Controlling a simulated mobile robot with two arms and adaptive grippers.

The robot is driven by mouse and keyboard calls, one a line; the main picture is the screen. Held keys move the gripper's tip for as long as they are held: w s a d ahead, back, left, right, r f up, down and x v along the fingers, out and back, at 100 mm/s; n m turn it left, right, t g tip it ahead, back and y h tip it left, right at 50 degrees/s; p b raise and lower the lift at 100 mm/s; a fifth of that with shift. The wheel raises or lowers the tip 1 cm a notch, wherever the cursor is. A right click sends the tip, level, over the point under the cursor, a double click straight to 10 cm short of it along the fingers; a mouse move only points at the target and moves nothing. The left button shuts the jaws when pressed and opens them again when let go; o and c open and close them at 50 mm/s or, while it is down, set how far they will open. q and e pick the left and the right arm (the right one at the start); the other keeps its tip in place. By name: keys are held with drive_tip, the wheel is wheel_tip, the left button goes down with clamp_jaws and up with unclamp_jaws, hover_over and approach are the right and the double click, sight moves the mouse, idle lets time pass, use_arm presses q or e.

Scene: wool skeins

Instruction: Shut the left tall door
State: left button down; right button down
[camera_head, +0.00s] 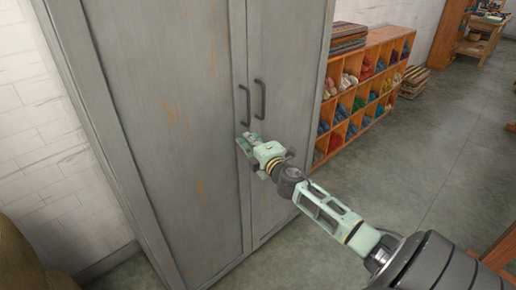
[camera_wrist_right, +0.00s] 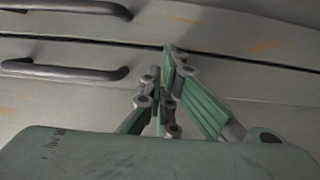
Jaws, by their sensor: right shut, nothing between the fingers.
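The left tall door (camera_head: 165,120) is a grey, rust-streaked panel of the cabinet. It looks flush or nearly flush with the right door (camera_head: 285,70); I cannot tell if a small gap is left at the seam. Its dark handle (camera_head: 244,105) stands beside the seam and also shows in the right wrist view (camera_wrist_right: 65,70). My right gripper (camera_head: 243,143) is at the left door's seam edge, just below the handle, with its fingers together and empty. In the wrist view the fingertips (camera_wrist_right: 170,55) reach close to the door face; contact is unclear. My left gripper is out of view.
The right door's handle (camera_head: 260,98) is close beside the left one. An orange cubby shelf (camera_head: 378,50) with wool skeins stands right of the cabinet. A brown rounded object (camera_head: 22,262) is at the lower left. The grey floor (camera_head: 420,170) in front is mostly clear.

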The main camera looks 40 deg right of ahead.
drive_tip(key=v, duration=1.1)
drive_tip(key=s+a+f+m+g, duration=0.1)
drive_tip(key=s+f+m+g, duration=0.3)
drive_tip(key=f, duration=0.8)
drive_tip(key=s+a+f+m+g+p, duration=0.15)
drive_tip(key=s+f, duration=0.35)
drive_tip(key=f, duration=0.7)
drive_tip(key=s+a+f+m+g, duration=0.1)
drive_tip(key=s+f+m+g, duration=0.3)
drive_tip(key=f, duration=0.8)
drive_tip(key=s+a+f+m+g+y, duration=0.1)
drive_tip(key=s+a+f+g, duration=0.1)
drive_tip(key=s+a+f, duration=0.5)
drive_tip(key=s+a+f+m+g+y, duration=0.1)
drive_tip(key=s+a+f, duration=0.6)
drive_tip(key=s, duration=0.8)
drive_tip(key=s+a+f+m+g+y+p, duration=0.1)
drive_tip(key=s+a+f+g, duration=0.3)
drive_tip(key=s, duration=0.7)
wheel_tip(320, 180, down, 3)
drive_tip(key=a, duration=0.2)
drive_tip(key=shift+a+m+y, duration=0.35)
drive_tip(key=shift+a+y, duration=0.05)
